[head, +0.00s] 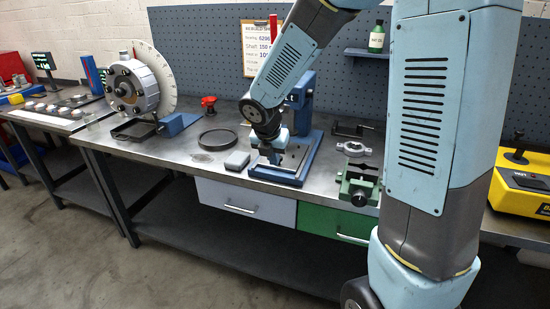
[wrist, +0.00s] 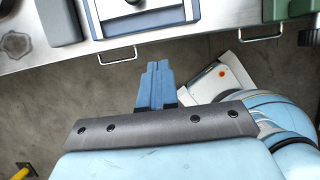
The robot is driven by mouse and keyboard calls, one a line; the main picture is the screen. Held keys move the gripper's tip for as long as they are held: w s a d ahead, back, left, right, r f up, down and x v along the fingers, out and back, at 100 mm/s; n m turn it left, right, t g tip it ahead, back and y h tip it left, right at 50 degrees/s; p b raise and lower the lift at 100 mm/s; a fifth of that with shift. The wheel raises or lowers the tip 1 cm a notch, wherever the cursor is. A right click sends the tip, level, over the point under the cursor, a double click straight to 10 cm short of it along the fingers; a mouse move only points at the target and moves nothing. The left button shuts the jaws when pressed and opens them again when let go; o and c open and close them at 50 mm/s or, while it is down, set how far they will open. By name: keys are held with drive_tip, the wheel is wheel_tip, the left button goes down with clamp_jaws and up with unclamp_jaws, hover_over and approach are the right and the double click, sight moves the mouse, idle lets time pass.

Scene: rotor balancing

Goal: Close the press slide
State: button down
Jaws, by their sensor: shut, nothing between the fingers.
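The blue press (head: 303,88) stands at the middle of the bench, with a flat blue-framed base (head: 312,158) holding a light metal plate. Part of the press is hidden behind my arm. My gripper (head: 272,157) is at the front left of the press base in the head view. In the wrist view my gripper (wrist: 158,66) has its blue fingers together and empty, pointing toward the front edge of the press base (wrist: 143,24). I cannot tell whether the fingers touch the press, or which part is the slide.
A grey block (head: 237,161) and a dark ring (head: 217,139) lie left of the press. A green vise (head: 358,187) stands to its right. A rotor with a dial (head: 135,88) is farther left. Drawers (head: 245,203) are below the bench top.

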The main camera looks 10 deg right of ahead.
sight(287, 162)
drive_tip(key=w+d+f, duration=0.1)
drive_tip(key=f, duration=0.1)
drive_tip(key=w+d+f, duration=0.1)
drive_tip(key=w+f, duration=0.1)
drive_tip(key=f, duration=0.1)
drive_tip(key=w+d+f, duration=0.1)
drive_tip(key=w+f, duration=0.1)
drive_tip(key=shift+d+f, duration=0.1)
drive_tip(key=shift+f, duration=0.25)
drive_tip(key=shift+w+d, duration=0.3)
drive_tip(key=shift+w, duration=0.25)
drive_tip(key=w+d, duration=0.2)
drive_tip(key=w, duration=0.1)
drive_tip(key=w+d, duration=0.1)
drive_tip(key=shift+w, duration=0.4)
